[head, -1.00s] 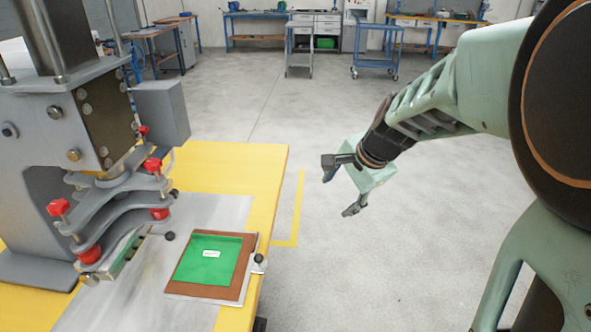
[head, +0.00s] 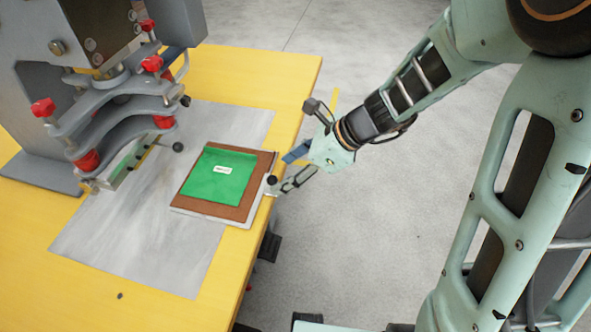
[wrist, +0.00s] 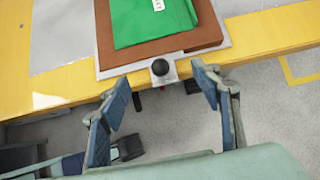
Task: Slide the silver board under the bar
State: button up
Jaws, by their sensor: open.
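The silver board (head: 236,223) lies flat on the grey metal plate at the table's right edge. A brown sheet (head: 236,211) and a green pouch (head: 218,178) with a white label lie on it. Its tab with a black knob (head: 271,180) juts towards my gripper (head: 282,170). In the wrist view, my gripper (wrist: 160,92) is open, its blue-padded fingers spread on either side of the knob (wrist: 160,67), not touching it. The bar (head: 127,166) hangs under the press head, left of the board and apart from it.
The grey press (head: 110,105) with red knobs stands on the yellow table (head: 150,285) at the left. A small black ball-ended lever (head: 178,146) sticks out between bar and board. The metal plate (head: 150,240) is bare between them. Open floor lies to the right.

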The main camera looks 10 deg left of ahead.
aim_at(275, 178)
jog(key=shift+b+x, duration=1.5)
jog(key=shift+x, duration=1.35)
jog(key=shift+f, duration=0.1)
jog(key=c, duration=1.4)
jog(key=shift+o, duration=0.2)
jog(key=shift+a, duration=0.15)
jog(key=shift+w+a, duration=0.15)
jog(key=shift+a, duration=0.4)
jog(key=shift+w+a, duration=0.15)
jog(key=shift+a, duration=0.4)
